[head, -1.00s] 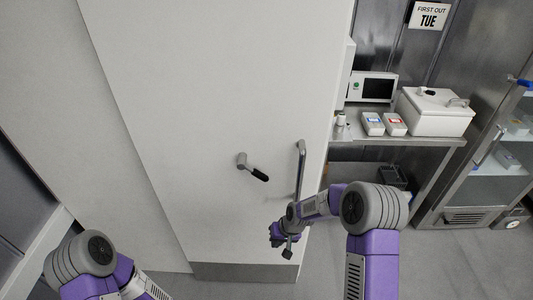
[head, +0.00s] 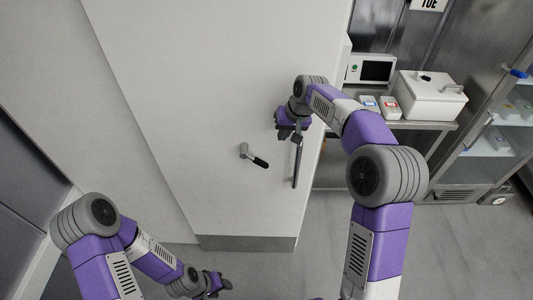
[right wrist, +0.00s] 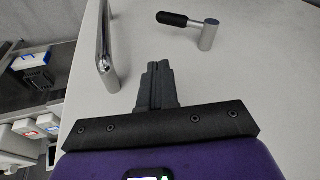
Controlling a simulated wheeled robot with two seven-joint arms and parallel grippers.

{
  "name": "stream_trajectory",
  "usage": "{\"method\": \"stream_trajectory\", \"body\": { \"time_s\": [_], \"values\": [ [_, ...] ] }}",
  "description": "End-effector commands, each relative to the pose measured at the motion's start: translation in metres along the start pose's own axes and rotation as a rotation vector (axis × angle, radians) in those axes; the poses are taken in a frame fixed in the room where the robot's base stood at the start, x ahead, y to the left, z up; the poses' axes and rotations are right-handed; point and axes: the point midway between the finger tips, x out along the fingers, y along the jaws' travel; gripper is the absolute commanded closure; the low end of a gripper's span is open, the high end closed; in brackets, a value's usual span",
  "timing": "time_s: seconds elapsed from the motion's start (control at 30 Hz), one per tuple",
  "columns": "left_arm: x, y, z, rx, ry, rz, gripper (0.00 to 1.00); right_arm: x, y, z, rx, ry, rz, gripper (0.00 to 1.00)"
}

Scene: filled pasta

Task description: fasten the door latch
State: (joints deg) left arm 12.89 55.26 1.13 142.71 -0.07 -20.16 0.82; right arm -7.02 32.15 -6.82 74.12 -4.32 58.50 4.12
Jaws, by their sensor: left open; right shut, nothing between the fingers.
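The white door (head: 200,110) fills the middle of the head view. Its latch lever (head: 254,156) has a metal hub and a black grip that points down to the right. The lever also shows at the top of the right wrist view (right wrist: 190,24). A vertical metal pull handle (head: 296,165) is near the door's right edge and shows in the right wrist view (right wrist: 105,45). My right gripper (head: 288,134) is shut and empty, above and right of the lever, apart from it; its closed fingers show in the right wrist view (right wrist: 158,84). My left gripper (head: 222,284) is open and low, below the door.
A steel table at the right holds a small oven-like device (head: 371,70), a white lidded box (head: 430,95) and small boxes (head: 390,106). A glass-fronted cabinet (head: 490,140) stands at the far right. The grey floor (head: 335,250) is clear in front of the door.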

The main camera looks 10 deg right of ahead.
Motion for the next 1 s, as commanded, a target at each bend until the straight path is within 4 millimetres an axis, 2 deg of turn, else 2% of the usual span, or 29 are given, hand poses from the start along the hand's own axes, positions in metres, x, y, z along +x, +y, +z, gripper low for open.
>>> {"method": "stream_trajectory", "body": {
  "time_s": [0.17, 0.27, 0.73, 1.0],
  "values": [
    [0.0, 0.0, 0.0, 0.0, 0.0, 0.0, 0.52, 0.003, 0.0, 0.0, 0.0, -0.002, 0.0, 1.0],
    [-0.001, 0.0, 0.0, 0.0, 0.0, 0.0, 0.52, 0.012, 0.0, 0.0, 0.0, -0.002, 0.0, 1.0],
    [-0.009, 0.003, 0.0, 0.0, 0.0, 0.0, 0.52, 0.105, 0.0, 0.001, 0.0, -0.004, 0.0, 1.0],
    [-0.014, 0.005, 0.001, 0.0, 0.0, 0.0, 0.52, 0.13, -0.017, 0.011, -0.002, -0.001, 0.0, 1.0]
  ]
}}
